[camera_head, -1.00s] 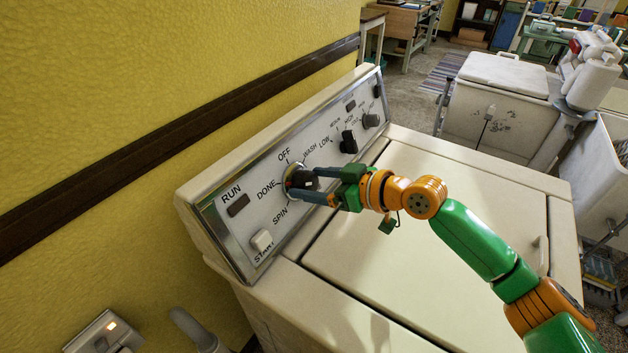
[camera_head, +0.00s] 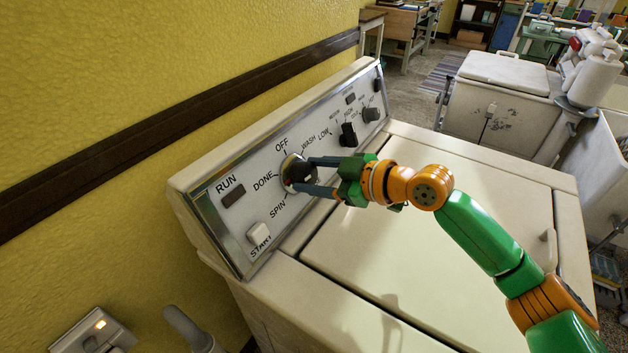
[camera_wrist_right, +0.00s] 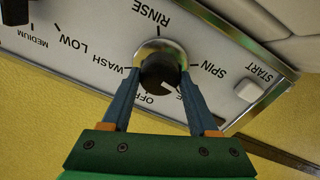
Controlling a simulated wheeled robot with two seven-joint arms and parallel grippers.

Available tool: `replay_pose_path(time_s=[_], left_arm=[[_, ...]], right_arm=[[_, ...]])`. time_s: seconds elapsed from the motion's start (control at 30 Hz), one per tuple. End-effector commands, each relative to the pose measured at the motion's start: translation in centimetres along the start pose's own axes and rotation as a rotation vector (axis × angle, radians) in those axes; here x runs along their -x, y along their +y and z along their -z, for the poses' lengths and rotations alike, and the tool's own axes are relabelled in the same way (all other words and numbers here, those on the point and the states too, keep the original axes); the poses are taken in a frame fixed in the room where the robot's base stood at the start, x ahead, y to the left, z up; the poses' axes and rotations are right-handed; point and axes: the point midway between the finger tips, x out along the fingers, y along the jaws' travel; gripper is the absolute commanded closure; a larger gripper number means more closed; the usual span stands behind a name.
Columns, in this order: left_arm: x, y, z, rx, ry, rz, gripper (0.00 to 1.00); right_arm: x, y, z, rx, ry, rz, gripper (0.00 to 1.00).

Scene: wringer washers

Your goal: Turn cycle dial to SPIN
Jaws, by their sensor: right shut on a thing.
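The cycle dial (camera_head: 299,172) is a round black knob with a silver ring on the washer's slanted control panel (camera_head: 225,214). OFF, WASH, DONE and SPIN labels surround it in the head view. The SPIN label (camera_head: 278,211) is at its lower left. My right gripper (camera_head: 311,175) is shut on the dial, one finger on each side. The wrist view shows the dial (camera_wrist_right: 158,70) between the fingertips, with SPIN at right; the right finger hides DONE. My left gripper is out of view.
The START button (camera_head: 259,233) and RUN light (camera_head: 233,196) are on the panel's near end. More black knobs (camera_head: 348,134) are farther along it. The white lid (camera_head: 440,230) lies below my arm. A yellow wall (camera_head: 130,110) stands behind the panel.

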Motion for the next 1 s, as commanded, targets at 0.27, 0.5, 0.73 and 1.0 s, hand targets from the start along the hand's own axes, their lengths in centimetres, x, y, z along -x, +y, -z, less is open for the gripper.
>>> replay_pose_path(time_s=[0.27, 0.5, 0.73, 1.0], left_arm=[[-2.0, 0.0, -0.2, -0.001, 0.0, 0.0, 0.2], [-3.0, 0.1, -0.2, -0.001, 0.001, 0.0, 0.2], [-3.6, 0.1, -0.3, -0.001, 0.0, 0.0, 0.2], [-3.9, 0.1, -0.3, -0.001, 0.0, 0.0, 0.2]], right_arm=[[-0.1, -0.1, -0.3, 0.255, 0.012, -0.001, 0.95], [-0.1, -0.1, -0.2, 0.441, 0.021, -0.002, 0.95], [-0.1, -0.2, -0.2, 0.562, 0.026, -0.001, 0.95], [0.0, -0.1, -0.1, 0.632, 0.028, -0.001, 0.95]])
